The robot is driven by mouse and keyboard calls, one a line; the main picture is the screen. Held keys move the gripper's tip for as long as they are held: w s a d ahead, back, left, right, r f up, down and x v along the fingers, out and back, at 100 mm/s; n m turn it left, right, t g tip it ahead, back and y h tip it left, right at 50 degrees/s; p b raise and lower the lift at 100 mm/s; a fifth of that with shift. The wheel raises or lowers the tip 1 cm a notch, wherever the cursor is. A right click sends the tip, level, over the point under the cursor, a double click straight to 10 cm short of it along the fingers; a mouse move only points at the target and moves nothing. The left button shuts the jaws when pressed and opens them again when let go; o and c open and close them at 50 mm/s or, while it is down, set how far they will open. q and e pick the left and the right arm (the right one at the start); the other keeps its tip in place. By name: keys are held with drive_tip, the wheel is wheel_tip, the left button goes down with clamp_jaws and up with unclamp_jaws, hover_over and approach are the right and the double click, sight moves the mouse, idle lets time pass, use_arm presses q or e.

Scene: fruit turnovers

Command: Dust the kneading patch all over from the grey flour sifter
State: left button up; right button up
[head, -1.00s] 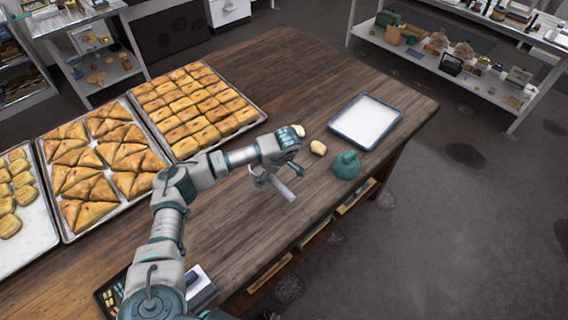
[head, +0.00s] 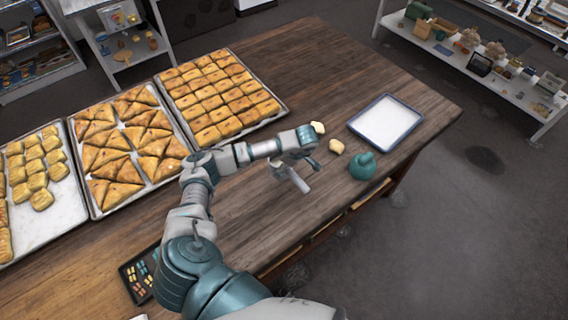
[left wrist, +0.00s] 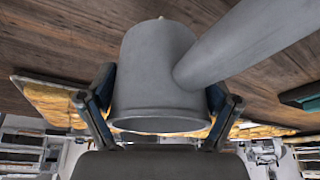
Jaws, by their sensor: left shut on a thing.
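My left gripper (left wrist: 158,110) is shut on the grey flour sifter (left wrist: 150,70). In the left wrist view the sifter's round body is between the two fingers, and its thick handle points to the upper right. In the head view the sifter (head: 279,171) shows small and partly hidden under my left wrist, over the dark wooden table (head: 300,75). I cannot tell its height above the table. No clearly marked kneading patch or flour layer stands out on the wood. My right gripper is not in view.
Trays of pastries (head: 222,99) stand at the left. A blue-rimmed white tray (head: 386,122), two pale dough lumps (head: 336,147) and a teal pot-like object (head: 362,167) lie right of the gripper. A dark tray of small coloured pieces (head: 137,275) is at the near edge. The table's middle back is clear.

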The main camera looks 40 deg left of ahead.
use_arm(q)
drive_tip(key=shift+w+a, duration=0.25)
drive_tip(key=shift+w, duration=0.15)
drive_tip(key=shift+a+r+p, duration=0.15)
drive_tip(key=shift+r+p, duration=0.15)
drive_tip(key=shift+r, duration=0.05)
wheel_tip(320, 180, up, 3)
drive_tip(key=shift+f+p, duration=0.1)
drive_tip(key=shift+p, duration=0.8)
drive_tip(key=shift+r, duration=0.3)
drive_tip(key=shift+d, duration=0.2)
drive_tip(key=shift+a, duration=0.2)
drive_tip(key=shift+d, duration=0.1)
